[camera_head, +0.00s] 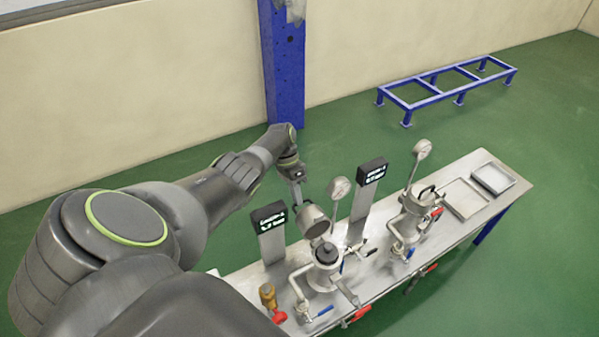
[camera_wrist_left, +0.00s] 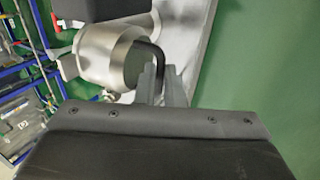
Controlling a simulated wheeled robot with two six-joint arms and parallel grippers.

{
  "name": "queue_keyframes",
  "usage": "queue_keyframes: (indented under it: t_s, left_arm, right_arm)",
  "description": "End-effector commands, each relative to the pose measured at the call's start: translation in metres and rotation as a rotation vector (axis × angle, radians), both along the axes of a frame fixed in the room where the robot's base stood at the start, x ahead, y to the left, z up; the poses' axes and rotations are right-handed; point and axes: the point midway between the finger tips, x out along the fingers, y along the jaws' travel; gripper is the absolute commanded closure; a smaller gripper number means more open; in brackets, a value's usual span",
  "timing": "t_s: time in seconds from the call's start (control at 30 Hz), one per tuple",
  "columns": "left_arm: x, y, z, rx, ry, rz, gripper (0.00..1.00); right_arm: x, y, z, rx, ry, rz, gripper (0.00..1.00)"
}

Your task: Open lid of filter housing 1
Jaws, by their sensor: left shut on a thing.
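The nearer filter housing (camera_head: 325,280) stands on the steel table. Its metal lid (camera_head: 313,222) is tilted up, off to the back left of the housing's top, with its round face showing. My left gripper (camera_head: 298,198) reaches the lid from behind. In the left wrist view my gripper's fingers (camera_wrist_left: 163,84) are shut on the black bent handle (camera_wrist_left: 150,52) of the lid (camera_wrist_left: 108,55). My right gripper is in neither view. The sign (camera_head: 269,217) beside this housing is too small to read surely.
A second housing (camera_head: 415,215) with a gauge stands farther right on the table (camera_head: 458,228). A second sign (camera_head: 371,172) stands between the housings. Two shallow trays (camera_head: 493,179) lie at the right end. A blue post (camera_head: 283,70) and blue frame (camera_head: 445,97) are behind.

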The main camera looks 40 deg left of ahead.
Motion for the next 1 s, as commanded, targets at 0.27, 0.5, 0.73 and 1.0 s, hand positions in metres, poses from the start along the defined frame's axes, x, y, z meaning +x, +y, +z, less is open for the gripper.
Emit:
queue_keyframes:
  t_s: [0.27, 0.5, 0.73, 1.0]
  left_arm:
    - [-0.003, 0.008, -0.013, 0.007, -0.003, 0.004, 1.00]
    - [-0.003, 0.011, -0.016, 0.011, -0.006, 0.005, 1.00]
    - [-0.003, 0.012, -0.015, 0.013, -0.008, 0.006, 1.00]
    - [-0.002, 0.012, -0.014, 0.012, -0.010, 0.005, 0.80]
  right_arm:
    - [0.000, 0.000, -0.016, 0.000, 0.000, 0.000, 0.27]
    - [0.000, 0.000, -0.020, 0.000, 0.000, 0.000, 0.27]
    - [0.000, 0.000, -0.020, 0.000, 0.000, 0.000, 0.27]
    - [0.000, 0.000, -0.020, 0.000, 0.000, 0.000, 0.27]
